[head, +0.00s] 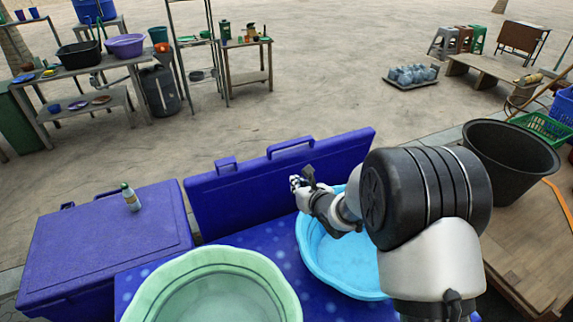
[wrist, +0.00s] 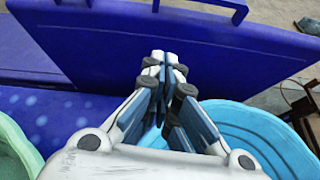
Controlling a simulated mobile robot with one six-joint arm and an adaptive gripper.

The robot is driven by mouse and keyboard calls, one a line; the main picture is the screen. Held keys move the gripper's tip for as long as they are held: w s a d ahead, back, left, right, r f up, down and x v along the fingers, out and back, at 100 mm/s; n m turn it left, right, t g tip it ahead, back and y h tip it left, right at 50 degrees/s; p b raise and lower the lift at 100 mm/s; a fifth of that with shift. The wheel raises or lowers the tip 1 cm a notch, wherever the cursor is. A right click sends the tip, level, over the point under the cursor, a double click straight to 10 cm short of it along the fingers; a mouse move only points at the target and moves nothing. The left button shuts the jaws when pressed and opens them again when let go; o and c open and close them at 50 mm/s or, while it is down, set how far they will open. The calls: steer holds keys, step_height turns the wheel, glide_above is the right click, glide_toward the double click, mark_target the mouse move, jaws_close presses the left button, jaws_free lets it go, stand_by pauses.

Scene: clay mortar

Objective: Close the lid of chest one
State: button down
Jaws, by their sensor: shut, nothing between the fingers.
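A blue chest lid (head: 235,200) stands raised, leaning slightly back, with two handles on its top edge; it also fills the upper part of the wrist view (wrist: 100,45). A second blue chest (head: 100,240) at the left has its lid down, with a small bottle (head: 131,197) standing on it. No label shows which is chest one. My gripper (head: 303,182) is shut and empty, in front of the raised lid towards its right side. In the wrist view its fingertips (wrist: 165,62) are together, pointing at the lid; whether they touch it I cannot tell.
A green basin (head: 275,268) and a light-blue basin (head: 312,250) sit on a spotted blue surface (head: 272,237) in front of the raised lid. My arm partly covers the blue basin. A black tub (head: 510,150) stands at right. Open ground lies behind the lid.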

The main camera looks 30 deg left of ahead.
steer(key=a+f+n, duration=0.1)
steer(key=b, duration=0.2)
glide_toward(270, 168)
step_height(270, 168, down, 3)
steer(key=w+a, duration=0.2)
steer(key=shift+w+a+r+y, duration=0.2)
steer(key=shift+w+a+y, duration=0.1)
steer(key=shift+w+a, duration=0.45)
